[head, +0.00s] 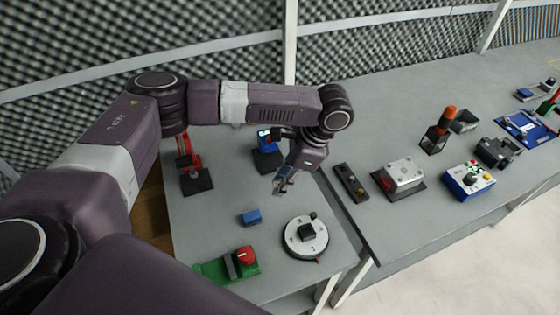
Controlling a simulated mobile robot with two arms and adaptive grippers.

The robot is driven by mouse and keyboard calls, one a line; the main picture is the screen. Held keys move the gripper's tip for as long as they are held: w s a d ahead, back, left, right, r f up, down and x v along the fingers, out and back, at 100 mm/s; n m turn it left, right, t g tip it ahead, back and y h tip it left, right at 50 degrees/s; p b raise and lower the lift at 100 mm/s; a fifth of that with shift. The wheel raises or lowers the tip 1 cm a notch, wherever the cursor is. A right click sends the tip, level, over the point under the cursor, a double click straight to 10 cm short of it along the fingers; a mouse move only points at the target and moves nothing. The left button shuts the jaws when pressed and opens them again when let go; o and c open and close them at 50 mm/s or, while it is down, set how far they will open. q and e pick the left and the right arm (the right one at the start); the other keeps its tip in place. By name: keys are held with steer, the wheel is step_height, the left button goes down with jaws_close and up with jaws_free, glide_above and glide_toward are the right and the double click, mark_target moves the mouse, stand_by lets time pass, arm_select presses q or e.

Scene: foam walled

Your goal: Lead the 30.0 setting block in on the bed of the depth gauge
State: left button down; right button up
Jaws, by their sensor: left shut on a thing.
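My left gripper (283,184) hangs over the left table, pointing down. It is shut on a small greyish piece between its fingertips, which looks like the setting block; no marking is readable. A blue device with a small lit display (264,134) stands just behind the gripper, partly hidden by my wrist. It looks like the depth gauge, and its dark base (268,161) is partly visible. The held piece is in front and to the right of that base, apart from it. My right gripper is not in view.
A blue block (251,216), a round white dial fixture (305,237), a green fixture with a red knob (240,262) and a red stand (191,165) share this table. The right table holds a grey box (404,174) and a blue control box (468,180).

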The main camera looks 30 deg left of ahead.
arm_select(q)
steer(key=w+m, duration=0.1)
steer(key=w+a+f+m+t, duration=0.1)
steer(key=m, duration=0.1)
steer(key=w+m+p, duration=0.1)
steer(key=shift+a+f+t+y, duration=0.25)
steer(key=shift+f+t+y, duration=0.05)
steer(key=shift+f, duration=0.05)
steer(key=w+a+m+t, duration=0.1)
steer(key=m, duration=0.1)
steer(key=w+f+m+t+p, duration=0.1)
steer(key=m, duration=0.2)
steer(key=w+a+f+m+t, duration=0.1)
steer(key=w+m, duration=0.1)
steer(key=shift+a+f+m, duration=0.15)
steer(key=shift+a+m, duration=0.2)
steer(key=shift+m, duration=0.05)
steer(key=shift+w+a+f+m+h, duration=0.1)
steer(key=shift+w+m+h, duration=0.2)
steer(key=shift+m+h, duration=0.15)
steer(key=shift+w+a+f+m+t+p, duration=0.15)
steer(key=shift+w+m+t+p, duration=0.15)
steer(key=shift+m, duration=0.25)
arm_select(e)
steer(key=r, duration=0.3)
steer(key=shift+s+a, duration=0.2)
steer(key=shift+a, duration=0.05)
arm_select(q)
steer(key=shift+h, duration=0.25)
